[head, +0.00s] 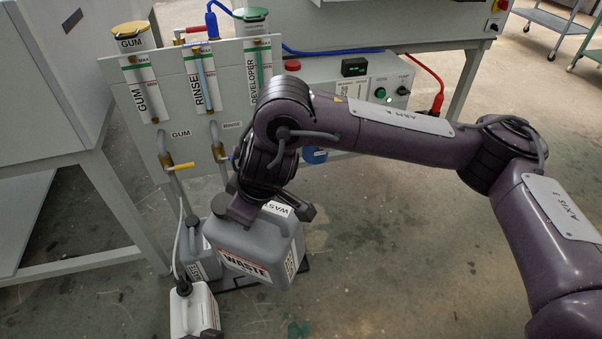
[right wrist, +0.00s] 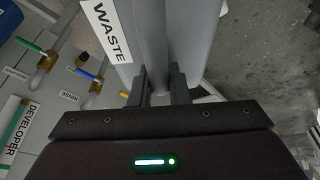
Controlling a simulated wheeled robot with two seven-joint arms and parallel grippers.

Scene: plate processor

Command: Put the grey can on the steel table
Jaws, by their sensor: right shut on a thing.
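The grey can (head: 277,243), labelled WASTE, hangs upright or slightly tilted from my right gripper (head: 268,212) in the head view. The jaws are shut at its top, and the arm partly hides its handle. In the right wrist view the can (right wrist: 190,35) fills the top middle, with my right gripper's fingers (right wrist: 158,85) against it. The can appears raised above the floor. No surface is clearly marked as the steel table; a grey metal stand (head: 75,155) is at the left and wheeled metal carts (head: 560,22) are at the top right. My left gripper is not in view.
A smaller grey can (head: 202,262) and a white can (head: 192,313) stand on the floor left of the held can. Behind is a panel (head: 180,90) with gauges, taps and hoses, beside a control box (head: 352,95) with cables. The floor at lower right is partly clear.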

